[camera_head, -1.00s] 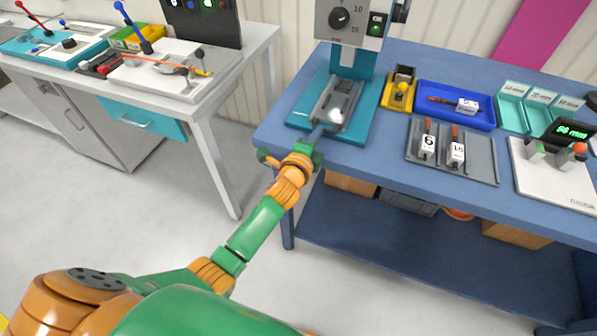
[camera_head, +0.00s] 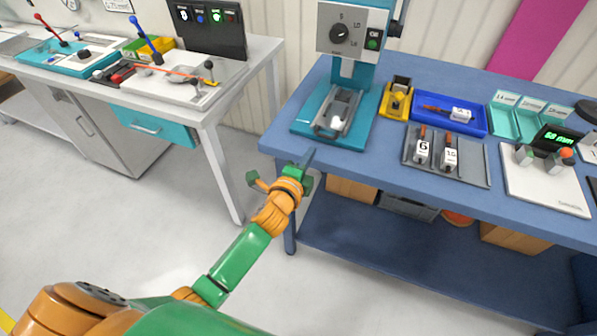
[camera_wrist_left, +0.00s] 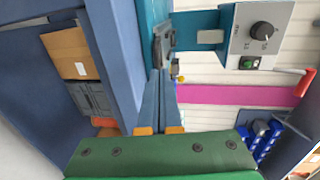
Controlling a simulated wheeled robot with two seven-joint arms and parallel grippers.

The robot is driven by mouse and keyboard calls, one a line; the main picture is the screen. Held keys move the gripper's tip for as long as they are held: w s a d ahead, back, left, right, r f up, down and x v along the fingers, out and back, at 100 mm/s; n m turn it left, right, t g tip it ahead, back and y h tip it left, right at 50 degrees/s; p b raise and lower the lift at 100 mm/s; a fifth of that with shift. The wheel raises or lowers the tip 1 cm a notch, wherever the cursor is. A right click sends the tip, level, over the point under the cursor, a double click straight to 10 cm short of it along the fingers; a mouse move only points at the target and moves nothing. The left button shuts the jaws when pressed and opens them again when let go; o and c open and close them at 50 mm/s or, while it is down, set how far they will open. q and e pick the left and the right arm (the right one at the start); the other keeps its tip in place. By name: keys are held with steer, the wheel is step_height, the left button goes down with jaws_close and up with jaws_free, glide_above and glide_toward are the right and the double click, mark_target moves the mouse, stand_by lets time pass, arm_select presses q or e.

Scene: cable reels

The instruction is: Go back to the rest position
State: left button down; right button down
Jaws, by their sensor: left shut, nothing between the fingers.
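My left gripper (camera_head: 306,158) is at the front left edge of the blue workbench (camera_head: 330,157) in the head view, in front of the teal drill-press-like machine (camera_head: 360,75). Its two blue fingers are closed together with nothing between them; they also show in the left wrist view (camera_wrist_left: 160,100). The gripper is apart from the machine's grey vise (camera_head: 338,112), which stays on the teal base. My right gripper is not in view.
On the blue bench stand a yellow block (camera_head: 397,97), a blue tray (camera_head: 470,115), a grey rack (camera_head: 470,165) with two labelled tools, teal bins (camera_head: 520,117) and a white gauge board (camera_head: 545,190). A white table (camera_head: 215,110) stands left. Floor between is clear.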

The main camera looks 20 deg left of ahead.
arm_select(q)
steer(key=s+r, duration=0.1)
steer(key=s, duration=0.5)
steer(key=s+a+f+n+g, duration=0.1)
steer(key=s+f+n+g, duration=0.45)
steer(key=f, duration=0.85)
steer(key=s+a+f+n+g, duration=0.25)
steer(key=s+f, duration=0.65)
steer(key=f, duration=0.5)
steer(key=s+f+n+g, duration=0.3)
steer(key=s+f+n, duration=0.1)
steer(key=s, duration=0.7)
steer(key=s+a+f+n+g, duration=0.1)
steer(key=s+f+n+g, duration=0.2)
steer(key=s+f, duration=0.3)
steer(key=s+n, duration=0.1)
steer(key=s, duration=0.4)
steer(key=shift+s+f+g+y, duration=0.15)
steer(key=shift+s+g+y, duration=0.15)
steer(key=shift+s+g, duration=0.1)
steer(key=shift+w, duration=0.1)
